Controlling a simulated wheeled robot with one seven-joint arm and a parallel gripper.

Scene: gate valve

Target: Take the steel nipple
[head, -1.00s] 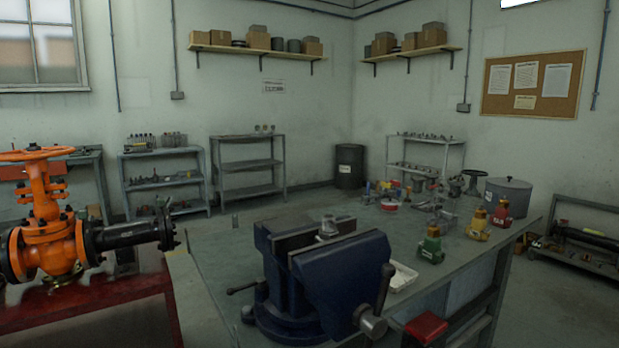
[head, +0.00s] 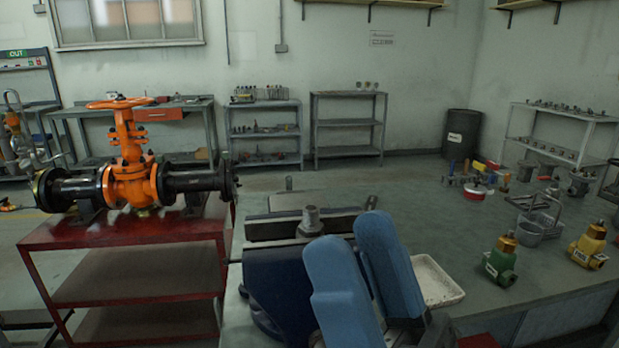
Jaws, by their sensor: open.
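A small upright steel cylinder (head: 289,184) stands near the far edge of the grey-green bench, behind the vise. A second steel piece (head: 311,218), with a round top and wider base, sits at the jaws of the blue bench vise (head: 270,275). I cannot tell for sure which of the two is the steel nipple. My gripper (head: 352,240) has two blue fingers, open with a gap between them and nothing seen in it. It is in front of and to the right of the vise piece, and hides part of the vise.
A white tray (head: 437,282) lies right of my gripper. A green valve (head: 501,260), a yellow valve (head: 590,247) and a wire caddy (head: 540,218) stand on the bench's right. An orange gate valve (head: 130,180) with black pipes stands on a red table (head: 120,232) at left.

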